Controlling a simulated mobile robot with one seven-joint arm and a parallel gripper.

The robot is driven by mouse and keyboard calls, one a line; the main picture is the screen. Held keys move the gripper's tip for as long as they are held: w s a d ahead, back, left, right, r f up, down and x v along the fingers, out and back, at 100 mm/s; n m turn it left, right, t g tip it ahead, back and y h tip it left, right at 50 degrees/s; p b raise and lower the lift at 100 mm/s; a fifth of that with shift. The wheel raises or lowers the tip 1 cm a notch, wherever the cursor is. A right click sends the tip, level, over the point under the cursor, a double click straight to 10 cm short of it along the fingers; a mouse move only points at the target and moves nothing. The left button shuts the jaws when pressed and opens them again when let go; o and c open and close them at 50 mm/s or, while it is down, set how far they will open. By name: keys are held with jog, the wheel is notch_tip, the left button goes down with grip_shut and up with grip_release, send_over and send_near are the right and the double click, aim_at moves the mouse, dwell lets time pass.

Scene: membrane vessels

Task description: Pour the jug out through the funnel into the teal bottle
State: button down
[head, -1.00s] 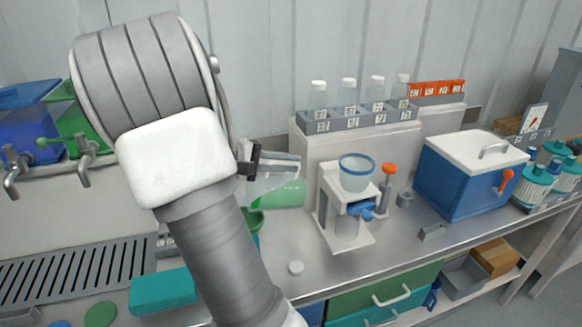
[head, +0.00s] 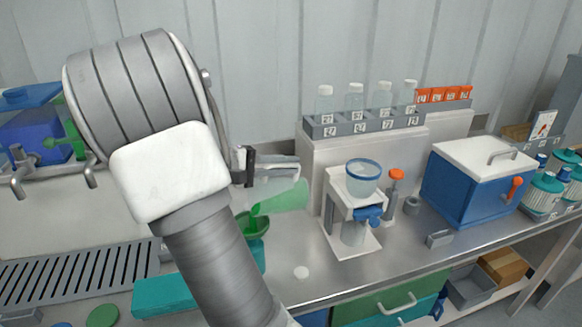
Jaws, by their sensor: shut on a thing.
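My gripper (head: 251,166) is shut on the clear jug (head: 282,181), which is tipped steeply with its mouth to the lower left. Green liquid (head: 283,200) lies along the jug's lower side, and a thin green stream reaches down from the mouth. The green funnel (head: 262,224) is just below the mouth, and the stream enters its top. Below the funnel a green-teal strip (head: 259,253) shows beside my arm, likely the teal bottle. My arm hides most of it, so its level cannot be seen.
A white stand with a clear, blue-rimmed cup (head: 362,180) is to the right. Beyond it is a blue cooler with a white lid (head: 478,185). Capped bottles stand in a grey rack (head: 365,124) behind. A white disc (head: 301,272) lies on the bench in front.

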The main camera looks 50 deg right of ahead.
jog(key=shift+w+a+r+h, duration=0.2)
jog(key=shift+a+r+h, duration=0.05)
jog(key=shift+a, duration=0.2)
jog(key=shift+w+a+r+h, duration=0.15)
jog(key=shift+a+r+h, duration=0.1)
jog(key=shift+a, duration=0.15)
jog(key=shift+a, duration=0.1)
jog(key=shift+w+a+g+h+b, duration=0.2)
jog(key=shift+a+g+h+b, duration=0.05)
jog(key=shift+g+h+b, duration=0.1)
jog(key=shift+w+a+r+g+h, duration=0.25)
jog(key=shift+a+r+h, duration=0.3)
jog(key=shift+a, duration=0.1)
jog(key=shift+w+a+r+g+h+b, duration=0.2)
jog(key=shift+w+a+h+b, duration=0.05)
jog(key=shift+a+h, duration=0.25)
jog(key=shift+w+a+r+g+h+b, duration=0.15)
jog(key=shift+w+a+g+h+b, duration=0.1)
jog(key=shift+a+h, duration=0.25)
jog(key=shift+a, duration=0.1)
